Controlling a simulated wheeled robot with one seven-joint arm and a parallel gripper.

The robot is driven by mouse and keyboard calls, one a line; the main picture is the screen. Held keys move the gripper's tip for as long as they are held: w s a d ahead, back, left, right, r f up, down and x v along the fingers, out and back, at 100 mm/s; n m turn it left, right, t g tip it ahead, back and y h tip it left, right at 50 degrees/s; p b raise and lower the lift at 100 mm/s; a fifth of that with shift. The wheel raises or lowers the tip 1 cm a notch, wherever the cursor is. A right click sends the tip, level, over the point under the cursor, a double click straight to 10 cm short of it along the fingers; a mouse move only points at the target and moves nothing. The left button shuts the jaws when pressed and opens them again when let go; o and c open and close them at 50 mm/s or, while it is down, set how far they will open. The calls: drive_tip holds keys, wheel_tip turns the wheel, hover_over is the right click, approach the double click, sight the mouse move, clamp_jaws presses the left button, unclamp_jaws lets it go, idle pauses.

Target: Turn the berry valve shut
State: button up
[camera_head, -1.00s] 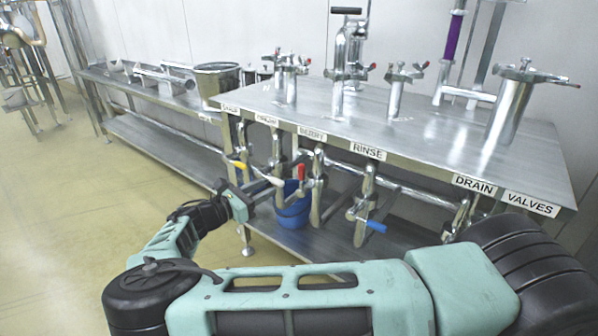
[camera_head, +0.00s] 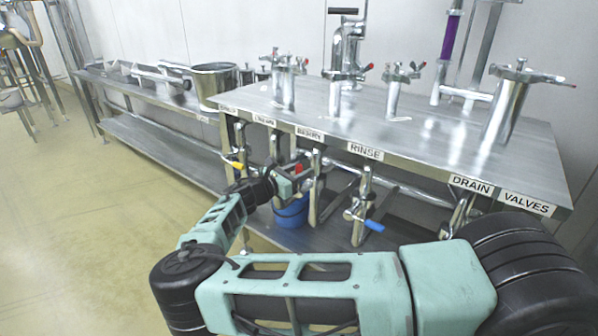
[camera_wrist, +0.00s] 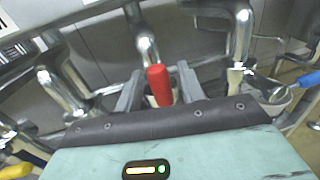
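The berry valve has a red handle (camera_head: 299,167) below the BERRY label (camera_head: 310,133) on the bench's front edge. The red handle (camera_wrist: 159,85) points towards the wrist camera. My gripper (camera_head: 296,180) is at this valve. In the wrist view my gripper (camera_wrist: 158,90) is open, with one finger on each side of the red handle. Gaps show between the handle and both fingers. The handle's near end is low between the fingers, close to the dark gripper body. In the head view my gripper hides part of the valve.
A yellow-handled valve (camera_head: 236,164) hangs to the left and a blue-handled valve (camera_head: 372,225) under RINSE to the right. A blue bucket (camera_head: 291,214) stands on the lower shelf beneath my gripper. Pipes run under the bench top (camera_head: 440,135). The floor at left is clear.

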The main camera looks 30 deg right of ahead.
clamp_jaws()
drive_tip(key=shift+s+m, duration=0.15)
drive_tip(key=shift+m, duration=0.15)
drive_tip(key=s+d+f+m+t+y+b, duration=0.2)
drive_tip(key=s+f+m, duration=0.5)
drive_tip(key=m, duration=0.8)
drive_tip(key=shift+s+d+f+t+y+b, duration=0.3)
drive_tip(key=shift+d+f+y+b, duration=0.15)
drive_tip(key=shift+f+b, duration=0.25)
